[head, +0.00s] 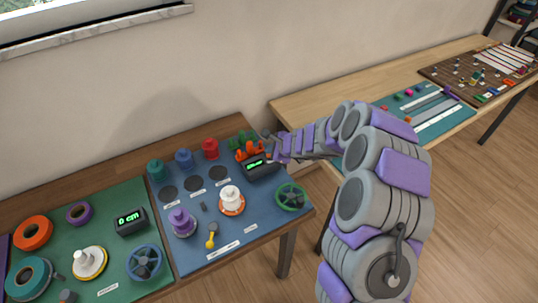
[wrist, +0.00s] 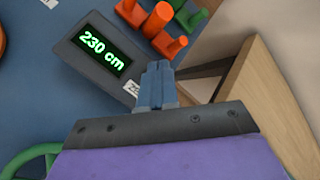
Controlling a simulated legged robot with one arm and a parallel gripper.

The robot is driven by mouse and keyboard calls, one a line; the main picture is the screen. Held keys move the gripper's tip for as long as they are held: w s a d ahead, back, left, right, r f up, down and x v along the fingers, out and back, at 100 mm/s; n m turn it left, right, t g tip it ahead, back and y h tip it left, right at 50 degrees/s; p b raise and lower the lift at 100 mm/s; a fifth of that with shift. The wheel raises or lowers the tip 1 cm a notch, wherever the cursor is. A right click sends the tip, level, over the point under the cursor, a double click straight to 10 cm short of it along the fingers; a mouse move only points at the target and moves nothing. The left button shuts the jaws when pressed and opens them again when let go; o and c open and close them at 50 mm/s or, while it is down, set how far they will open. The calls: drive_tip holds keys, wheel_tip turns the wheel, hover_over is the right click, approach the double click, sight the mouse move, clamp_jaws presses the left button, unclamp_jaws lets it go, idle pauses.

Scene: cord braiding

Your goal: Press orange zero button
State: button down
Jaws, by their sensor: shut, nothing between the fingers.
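A dark counter box (wrist: 88,70) with a green display reading 230 cm sits on the blue mat; it also shows in the head view (head: 257,173). A white label (wrist: 130,87), partly covered and starting with Z, is at the box's right end. My gripper (wrist: 157,72) is shut and empty, with its fingertips over or just beside that end of the box. I cannot tell whether they touch it. In the head view my gripper (head: 270,143) reaches in from the right. I cannot make out the orange zero button; the fingers may hide it.
Orange pieces (wrist: 158,20) and green pieces stand just beyond the box. A green handwheel (head: 291,196) stands nearer on the blue mat (head: 250,215). Purple and white-orange spools stand to the left. The table's right edge is close to my gripper.

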drive_tip(key=shift+f+b, duration=0.35)
drive_tip(key=shift+f, duration=0.05)
drive_tip(key=shift+r, duration=0.15)
idle(0.5)
drive_tip(key=shift+r+p, duration=0.7)
drive_tip(key=shift+p, duration=0.05)
drive_tip(key=shift+r+p, duration=2.2)
drive_tip(key=shift+r, duration=0.3)
